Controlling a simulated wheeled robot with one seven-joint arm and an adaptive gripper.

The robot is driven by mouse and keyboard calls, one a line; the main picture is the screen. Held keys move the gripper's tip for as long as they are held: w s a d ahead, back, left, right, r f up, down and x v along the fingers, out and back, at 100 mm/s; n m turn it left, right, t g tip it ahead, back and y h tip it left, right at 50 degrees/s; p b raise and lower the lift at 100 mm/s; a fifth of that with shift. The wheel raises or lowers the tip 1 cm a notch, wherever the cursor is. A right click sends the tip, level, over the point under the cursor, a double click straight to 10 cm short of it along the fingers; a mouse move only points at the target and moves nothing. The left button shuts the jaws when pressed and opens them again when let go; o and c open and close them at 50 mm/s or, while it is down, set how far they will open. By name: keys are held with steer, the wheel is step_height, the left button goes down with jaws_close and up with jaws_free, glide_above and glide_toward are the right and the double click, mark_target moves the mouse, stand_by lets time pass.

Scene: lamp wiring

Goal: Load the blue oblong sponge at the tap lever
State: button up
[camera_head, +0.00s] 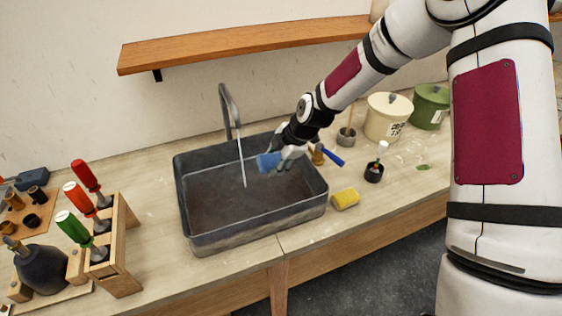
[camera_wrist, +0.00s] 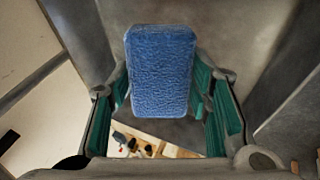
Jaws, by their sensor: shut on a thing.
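The blue oblong sponge (camera_wrist: 160,70) is between the green-padded fingers of my gripper (camera_wrist: 165,100) in the wrist view. My gripper is shut on it. In the head view the blue sponge (camera_head: 269,161) is held over the right part of the grey sink basin (camera_head: 205,243), to the right of the tap. The tap (camera_head: 228,105) rises at the back of the basin, and a thin pale stream (camera_head: 241,160) runs down from its spout. I cannot make out a tap lever; my gripper (camera_head: 283,161) and arm cover part of the basin's back right edge.
A yellow sponge (camera_head: 345,199) lies right of the basin. A small dark pot (camera_head: 374,172), a cream canister (camera_head: 388,117) and a green canister (camera_head: 429,106) stand further right. A wooden rack (camera_head: 119,250) of screwdrivers stands left. A shelf (camera_head: 240,43) hangs above.

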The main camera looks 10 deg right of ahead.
steer(key=w+a+f+b, duration=0.1)
steer(key=w+a+b, duration=0.3)
steer(key=w+a, duration=0.1)
steer(key=shift+w+a+f, duration=0.25)
steer(key=shift+a+f, duration=0.1)
steer(key=shift+a, duration=0.35)
steer(key=shift+s, duration=0.1)
stand_by(0.4)
steer(key=shift+s+d+p, duration=0.9)
steer(key=shift+s+d, duration=0.4)
steer(key=shift+d, duration=0.2)
steer(key=shift+s+d+p, duration=0.85)
steer(key=shift+s+d, duration=0.4)
steer(key=shift+d, duration=0.25)
steer(key=shift+d+r, duration=0.1)
steer(key=s+d+r+p, duration=0.3)
steer(key=r, duration=0.1)
steer(key=shift+d, duration=0.35)
